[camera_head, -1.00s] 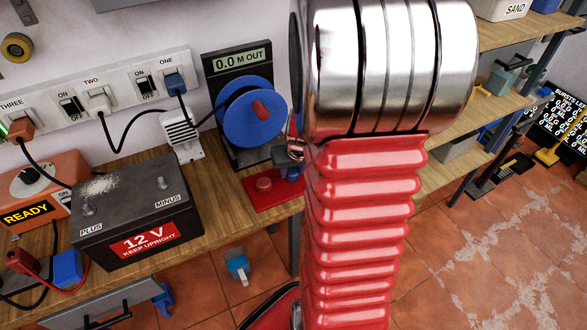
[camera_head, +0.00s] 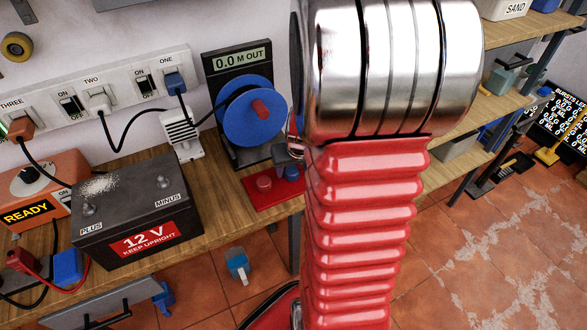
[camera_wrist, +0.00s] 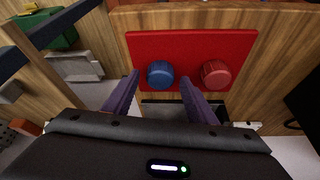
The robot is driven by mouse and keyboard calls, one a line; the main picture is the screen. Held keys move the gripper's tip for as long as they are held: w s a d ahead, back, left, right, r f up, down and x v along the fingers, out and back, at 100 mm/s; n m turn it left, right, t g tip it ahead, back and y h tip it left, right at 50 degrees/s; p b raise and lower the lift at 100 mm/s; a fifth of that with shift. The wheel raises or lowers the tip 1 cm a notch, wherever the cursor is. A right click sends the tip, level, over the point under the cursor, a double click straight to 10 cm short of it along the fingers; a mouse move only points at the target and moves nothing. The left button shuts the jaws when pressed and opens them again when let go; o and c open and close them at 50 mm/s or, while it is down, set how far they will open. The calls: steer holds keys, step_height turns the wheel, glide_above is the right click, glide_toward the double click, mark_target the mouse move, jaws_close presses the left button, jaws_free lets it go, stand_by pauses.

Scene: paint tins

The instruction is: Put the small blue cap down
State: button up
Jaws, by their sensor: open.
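The small blue cap (camera_wrist: 160,74) sits on the red mat (camera_wrist: 190,42) in the wrist view, left of a red cap (camera_wrist: 215,74). My gripper (camera_wrist: 160,78) is open, its two purple fingers on either side of the blue cap with gaps between.
A blue reel (camera_head: 252,110) with a meter stands behind the mat. A black 12 V battery (camera_head: 137,210) is on the bench to the left. A blue-and-white item (camera_head: 237,266) lies on the tiled floor below. Shelves stand at the right.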

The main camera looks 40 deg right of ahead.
steer(key=v, duration=1.1)
steer(key=shift+r, duration=0.3)
steer(key=shift+s, duration=0.15)
steer(key=s+a+r+n, duration=0.2)
steer(key=a+r, duration=0.1)
steer(key=a, duration=0.5)
steer(key=s+a+r+n+t+y, duration=0.1)
steer(key=a+r, duration=0.2)
steer(key=a, duration=0.5)
steer(key=s+a+r+n+y, duration=0.1)
steer(key=s+a+r+n, duration=0.1)
steer(key=a, duration=0.7)
steer(key=shift+s+r+n+t, duration=0.3)
steer(key=shift+s+r, duration=0.1)
steer(key=shift+r, duration=0.25)
